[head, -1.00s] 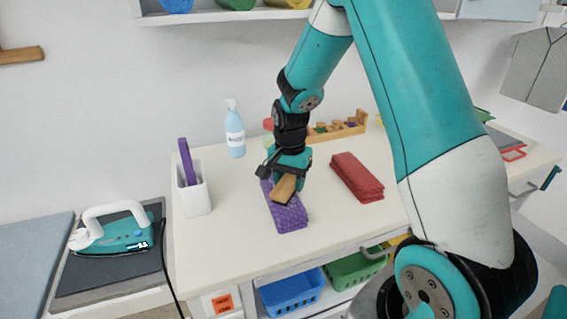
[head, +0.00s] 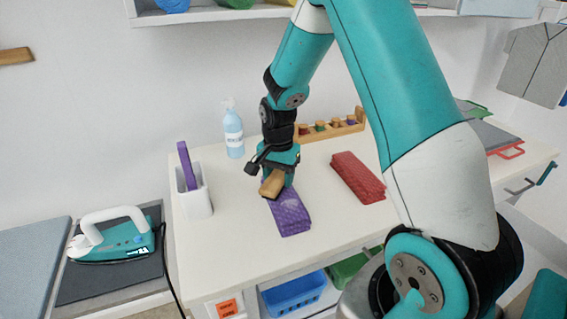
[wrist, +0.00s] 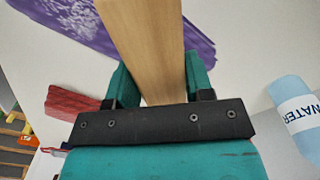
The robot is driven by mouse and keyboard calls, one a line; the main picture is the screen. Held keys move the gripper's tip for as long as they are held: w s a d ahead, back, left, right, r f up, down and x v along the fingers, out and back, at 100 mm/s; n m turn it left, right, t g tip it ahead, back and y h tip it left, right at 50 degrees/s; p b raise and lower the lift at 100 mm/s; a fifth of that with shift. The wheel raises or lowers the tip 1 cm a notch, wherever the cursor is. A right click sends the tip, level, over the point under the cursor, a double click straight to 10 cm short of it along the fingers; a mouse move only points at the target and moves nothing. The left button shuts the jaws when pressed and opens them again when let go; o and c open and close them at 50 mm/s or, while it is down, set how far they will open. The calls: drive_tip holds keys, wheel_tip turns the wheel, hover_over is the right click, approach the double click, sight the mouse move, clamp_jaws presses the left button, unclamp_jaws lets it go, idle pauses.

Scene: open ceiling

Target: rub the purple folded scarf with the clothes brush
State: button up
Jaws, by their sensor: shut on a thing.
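The purple folded scarf (head: 291,214) lies on the white table. My gripper (head: 277,172) is shut on the wooden clothes brush (head: 271,186), at the far end of the scarf. In the wrist view the brush's wooden back (wrist: 145,45) runs up between the fingers, and the scarf (wrist: 197,48) passes behind it with a pale speckled patch at upper left. The brush hides part of the scarf. I cannot tell whether the bristles touch the cloth.
A red folded cloth (head: 357,178) lies to the right. A white holder (head: 195,197) with a purple item stands left, a spray bottle (head: 233,134) behind. A wooden rack (head: 330,130) stands at the back. An iron (head: 113,238) sits at lower left. The table's front left is clear.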

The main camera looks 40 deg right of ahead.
drive_tip(key=shift+s+d, duration=0.2)
drive_tip(key=shift+d, duration=0.4)
drive_tip(key=r+p, duration=0.2)
drive_tip(key=r, duration=0.1)
drive_tip(key=shift+d, duration=0.3)
drive_tip(key=shift+s+r+p, duration=0.2)
drive_tip(key=shift+r+p, duration=0.15)
drive_tip(key=shift+r, duration=0.1)
wheel_tip(320, 180, up, 4)
drive_tip(key=p, duration=0.4)
drive_tip(key=shift+r, duration=0.25)
drive_tip(key=shift+w+a, duration=0.1)
